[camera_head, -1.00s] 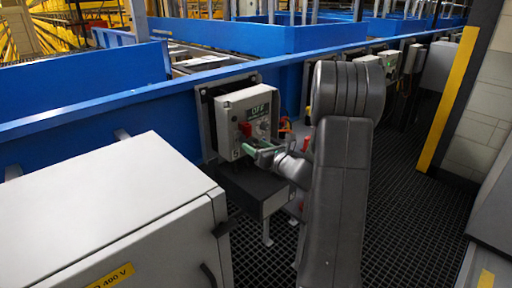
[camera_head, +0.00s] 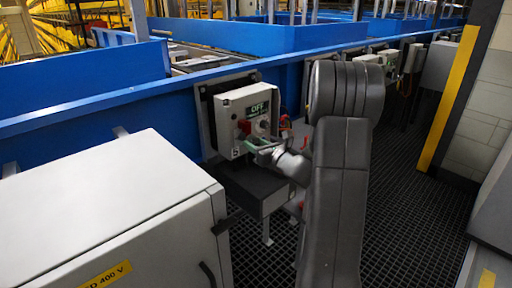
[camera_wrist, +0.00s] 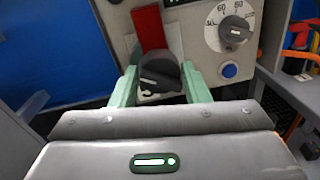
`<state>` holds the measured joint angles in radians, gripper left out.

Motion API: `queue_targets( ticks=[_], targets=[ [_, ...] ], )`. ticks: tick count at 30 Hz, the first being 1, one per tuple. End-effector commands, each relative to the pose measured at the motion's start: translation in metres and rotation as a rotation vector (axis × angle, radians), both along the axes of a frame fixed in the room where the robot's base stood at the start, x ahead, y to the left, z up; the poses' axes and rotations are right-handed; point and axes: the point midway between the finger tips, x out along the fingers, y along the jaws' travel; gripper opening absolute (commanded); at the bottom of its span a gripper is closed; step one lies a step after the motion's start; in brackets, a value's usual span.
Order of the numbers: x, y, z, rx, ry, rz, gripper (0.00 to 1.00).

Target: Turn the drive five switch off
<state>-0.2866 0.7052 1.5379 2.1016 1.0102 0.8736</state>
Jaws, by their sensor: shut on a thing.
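The drive's grey control box (camera_head: 246,118) hangs on the blue conveyor side. A 5 seems to be marked low on its face, and its display reads OFF in green. Its black switch knob (camera_wrist: 160,73) sits below a red plate or flap (camera_wrist: 149,28) in the wrist view. My gripper (camera_wrist: 160,84) has its green fingers on both sides of this knob and is shut on it. In the head view my gripper (camera_head: 259,146) is at the front of the box, and the fingers partly hide the knob.
A numbered dial (camera_wrist: 235,30) and a blue button (camera_wrist: 229,71) lie right of the knob. A pale cabinet (camera_head: 110,205) stands at the front left. More control boxes (camera_head: 390,63) line the conveyor farther back. The dark grated floor (camera_head: 420,215) at right is clear.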

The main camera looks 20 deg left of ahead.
Motion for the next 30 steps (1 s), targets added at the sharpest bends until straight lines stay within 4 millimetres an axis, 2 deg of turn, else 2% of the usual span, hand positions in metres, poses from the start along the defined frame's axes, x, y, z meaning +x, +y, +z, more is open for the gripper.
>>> queue_targets(
  ticks=[3, 18, 30],
  targets=[
    [-0.0005, 0.0004, -0.0059, -0.026, -0.065, 0.001, 0.19],
    [-0.001, 0.0005, -0.0066, -0.167, -0.408, 0.002, 0.19],
    [-0.001, 0.0004, -0.0043, -0.225, -0.54, 0.003, 0.19]
  ],
)
